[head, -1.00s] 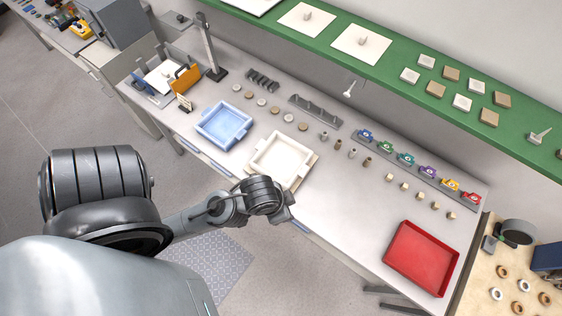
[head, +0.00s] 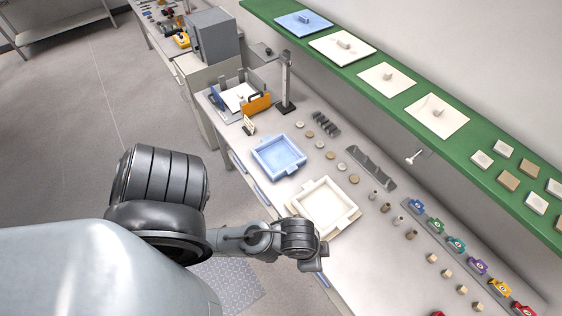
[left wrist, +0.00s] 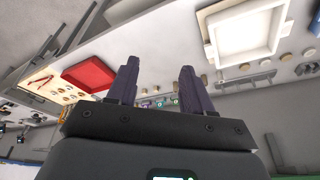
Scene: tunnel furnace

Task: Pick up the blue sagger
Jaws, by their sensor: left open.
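The blue sagger (head: 278,157), a light-blue square tray with end tabs, lies flat and empty on the grey bench in the head view. My left gripper (head: 318,262) is at the bench's front edge, below the white sagger and well apart from the blue one. Its fingers are hard to make out there. In the left wrist view my left gripper (left wrist: 160,88) shows two dark fingers spread apart with nothing between them. My right gripper is in neither view.
A white sagger (head: 324,205) lies between my left gripper and the blue sagger. Small round discs (head: 320,144) line the blue sagger's far side. An orange-sided rack (head: 257,104) stands to its upper left. A green shelf (head: 390,60) runs above the back of the bench.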

